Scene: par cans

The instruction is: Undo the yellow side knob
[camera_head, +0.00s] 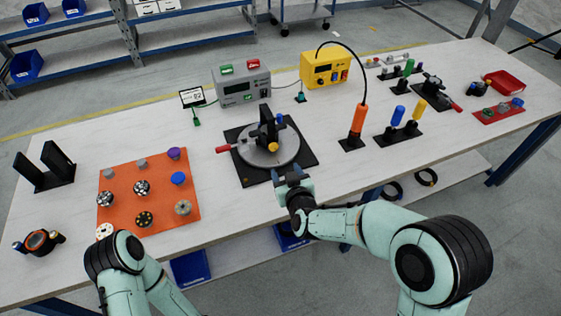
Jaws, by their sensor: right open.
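The yellow side knob (272,147) is on the front side of a black upright fixture (266,130). The fixture stands on a round grey turntable (250,152) on a black square base (245,176). A blue knob (279,118) sits higher on the same fixture, and a red handle (224,149) sticks out to the left. My right gripper (291,174) is open and empty near the front right corner of the base, apart from the yellow knob. My left arm shows at the lower left, but its gripper is not visible.
An orange mat (120,199) with several round parts lies to the left. A grey power box (241,88) and a yellow box (326,70) stand behind the turntable. An upright orange-handled tool (358,119) stands to the right. The white table is clear between the mat and base.

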